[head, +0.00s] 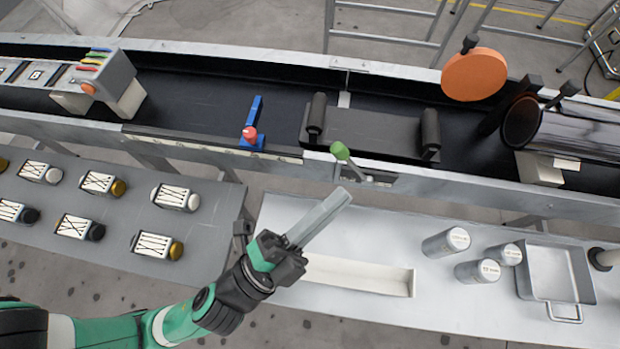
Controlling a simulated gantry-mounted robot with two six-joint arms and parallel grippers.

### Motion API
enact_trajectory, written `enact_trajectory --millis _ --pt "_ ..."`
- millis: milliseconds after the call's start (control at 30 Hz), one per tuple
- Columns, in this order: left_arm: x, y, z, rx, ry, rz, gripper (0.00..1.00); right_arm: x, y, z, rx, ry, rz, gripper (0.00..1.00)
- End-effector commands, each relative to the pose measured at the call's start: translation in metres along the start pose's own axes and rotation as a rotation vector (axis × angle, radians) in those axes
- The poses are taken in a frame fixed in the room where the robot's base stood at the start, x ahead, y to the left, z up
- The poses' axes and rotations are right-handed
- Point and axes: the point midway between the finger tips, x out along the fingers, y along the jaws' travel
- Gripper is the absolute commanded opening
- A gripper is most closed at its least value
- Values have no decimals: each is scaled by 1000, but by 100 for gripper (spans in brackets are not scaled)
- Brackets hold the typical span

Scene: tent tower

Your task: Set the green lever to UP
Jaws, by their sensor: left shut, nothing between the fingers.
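The green lever (340,151) has a round green knob and stands on the front rail of the long black-bedded bench, near the picture's middle. Its short stem runs from the knob down to the right, to a dark plate on the rail. My left gripper (343,196) comes in from the lower left and points up to the right. Its fingers are shut together and empty. The fingertips are just below the lever in the picture and look apart from it. Any UP marking is too small to read. My right gripper is not in view.
A blue lever with a red knob (250,134) stands left of the green one. A white tray (358,275) lies below my gripper. Metal cans (446,242) and a metal pan (555,275) are at right. Several labelled jars (155,245) sit on the left table.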

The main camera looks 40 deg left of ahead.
Motion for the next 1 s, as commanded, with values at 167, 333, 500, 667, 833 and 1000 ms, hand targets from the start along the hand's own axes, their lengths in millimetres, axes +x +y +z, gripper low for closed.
enact_trajectory --millis 167,333,500,667,833,1000 --pt "-31 3 0 0 -3 7 0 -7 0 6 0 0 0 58" --pt "-42 3 0 -1 -1 4 0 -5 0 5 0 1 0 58" --pt "-46 2 0 0 0 0 0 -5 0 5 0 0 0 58" --pt "-45 2 0 -1 0 -1 0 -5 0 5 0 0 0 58" --pt "-45 3 0 -1 0 0 0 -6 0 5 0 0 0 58" --pt "-45 2 0 -1 0 -1 0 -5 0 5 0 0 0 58"
